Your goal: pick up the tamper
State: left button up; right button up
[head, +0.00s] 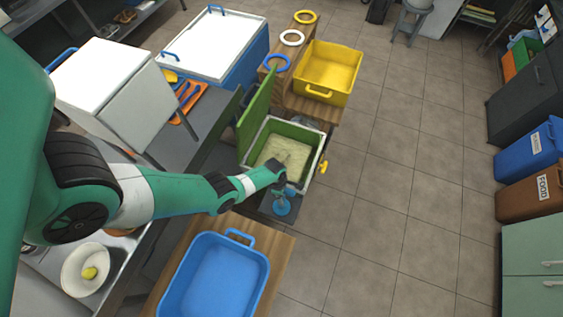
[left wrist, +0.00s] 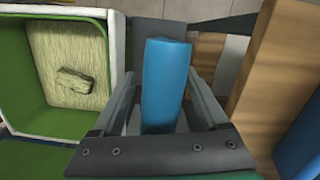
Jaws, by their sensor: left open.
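The tamper (head: 282,206) is blue and stands on a dark surface beside the press box, at the centre of the head view. In the left wrist view its blue handle (left wrist: 165,75) lies between the two fingers. My left gripper (head: 288,188) is open, with one finger on each side of the handle; a small gap shows beside it, and I cannot tell whether either finger touches. The fingers also show in the left wrist view (left wrist: 162,95). The lower part of the tamper is hidden in the wrist view. My right gripper is in neither view.
The press box (head: 247,160), white-rimmed with green inside, holds pale fibre; its green lid (head: 254,112) stands open. A blue tray (head: 262,270) sits on a wooden top in front, a yellow bin (head: 355,73) behind. Open tiled floor (head: 400,190) lies to the right.

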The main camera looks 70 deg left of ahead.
pick_arm(q)
grip_shut()
jog(key=shift+r, duration=0.1)
dwell(0.3)
